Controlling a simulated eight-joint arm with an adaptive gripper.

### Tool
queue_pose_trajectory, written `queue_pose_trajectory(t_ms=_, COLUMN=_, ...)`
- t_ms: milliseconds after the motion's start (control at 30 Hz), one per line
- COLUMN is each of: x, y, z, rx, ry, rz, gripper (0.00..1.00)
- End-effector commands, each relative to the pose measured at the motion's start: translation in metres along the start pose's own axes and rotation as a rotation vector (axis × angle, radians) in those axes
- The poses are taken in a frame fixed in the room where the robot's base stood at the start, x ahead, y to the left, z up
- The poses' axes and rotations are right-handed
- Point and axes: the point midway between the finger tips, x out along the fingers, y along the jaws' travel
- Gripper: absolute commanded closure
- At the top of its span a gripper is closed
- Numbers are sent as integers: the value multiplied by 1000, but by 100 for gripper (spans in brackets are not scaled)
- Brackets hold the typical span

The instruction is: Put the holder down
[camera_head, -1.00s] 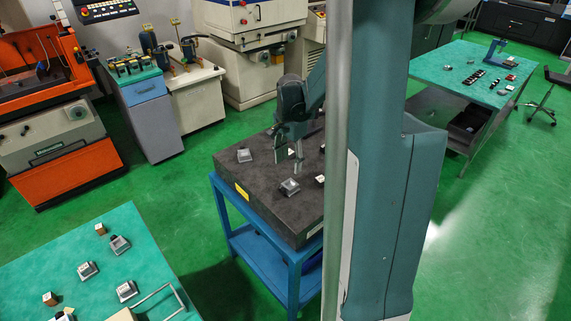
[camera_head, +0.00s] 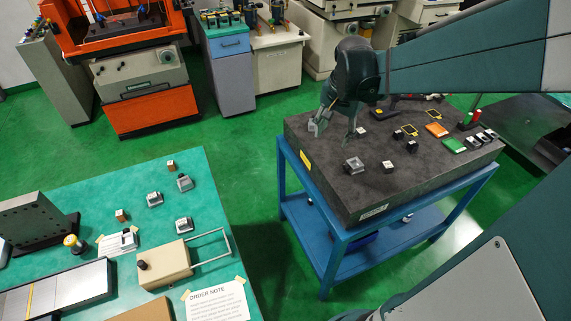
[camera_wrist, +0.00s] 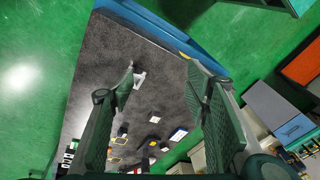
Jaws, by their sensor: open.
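My gripper (camera_head: 336,132) is low over the left part of the dark stone plate (camera_head: 318,178), its fingers spread wide. A second grey holder (camera_head: 353,166) sits on the plate, in front of and right of my gripper. Nothing is gripped between the fingers.
A blue stand (camera_head: 333,249) carries the plate. A green-topped table (camera_head: 100,199) with several holders stands at the left.

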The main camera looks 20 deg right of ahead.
Motion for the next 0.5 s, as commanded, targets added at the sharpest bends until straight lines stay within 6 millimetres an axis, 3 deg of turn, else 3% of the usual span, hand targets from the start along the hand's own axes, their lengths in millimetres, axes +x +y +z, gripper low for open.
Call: queue_pose_trajectory(t_ms=500, x=-54, y=-14, z=93, rx=-363, ry=103, rz=-108, gripper=53)
